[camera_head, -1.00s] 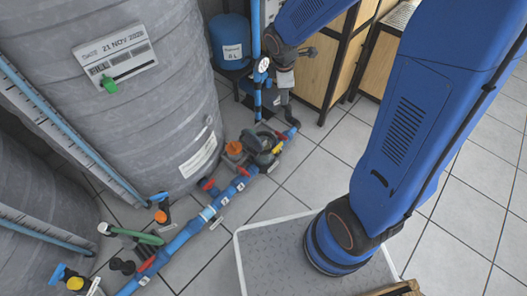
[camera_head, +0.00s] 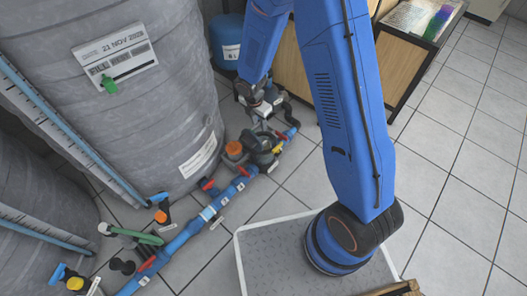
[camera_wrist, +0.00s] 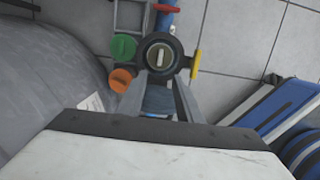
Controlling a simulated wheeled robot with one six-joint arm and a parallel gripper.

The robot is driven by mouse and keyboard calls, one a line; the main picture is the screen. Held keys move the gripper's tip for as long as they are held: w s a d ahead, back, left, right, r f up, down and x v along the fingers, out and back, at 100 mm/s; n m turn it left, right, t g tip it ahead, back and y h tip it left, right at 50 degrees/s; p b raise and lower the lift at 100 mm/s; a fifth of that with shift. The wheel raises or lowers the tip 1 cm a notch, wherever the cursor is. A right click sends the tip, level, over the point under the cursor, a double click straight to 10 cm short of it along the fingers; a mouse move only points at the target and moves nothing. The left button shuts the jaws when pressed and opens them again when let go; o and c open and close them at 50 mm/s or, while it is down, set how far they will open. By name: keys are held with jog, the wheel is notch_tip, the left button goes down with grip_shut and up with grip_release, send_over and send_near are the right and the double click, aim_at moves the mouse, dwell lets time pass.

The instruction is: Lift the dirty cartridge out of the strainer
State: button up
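The strainer (camera_wrist: 147,44) shows in the wrist view as a dark round ring in the blue pipe run. A round piece with a pale upright tab (camera_wrist: 159,57) sits inside the ring and looks like the cartridge's top; how dirty it is cannot be told. In the head view the strainer (camera_head: 263,157) is a grey body low beside the tank, with the cartridge not made out. My gripper (camera_wrist: 160,80) has its two fingers apart with nothing seen held between them. The fingertips point at the ring's near edge; contact cannot be told.
Green (camera_wrist: 123,46) and orange (camera_wrist: 121,80) caps stand left of the strainer, and a yellow handle (camera_wrist: 196,64) right. The large grey tank (camera_head: 120,95) is close on the left. Blue pipe (camera_head: 185,235) runs along the floor. Open tiles (camera_head: 475,190) lie right.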

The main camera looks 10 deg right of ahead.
jog(key=shift+w+d+f, duration=0.25)
jog(key=shift+d+f, duration=0.1)
jog(key=shift+f, duration=2.4)
jog(key=shift+w+d+f, duration=0.2)
jog(key=shift+d+f, duration=0.15)
jog(key=shift+f, duration=2.4)
jog(key=shift+w+d+f, duration=0.25)
jog(key=shift+d+f, duration=0.1)
jog(key=shift+f, duration=2.4)
grip_shut()
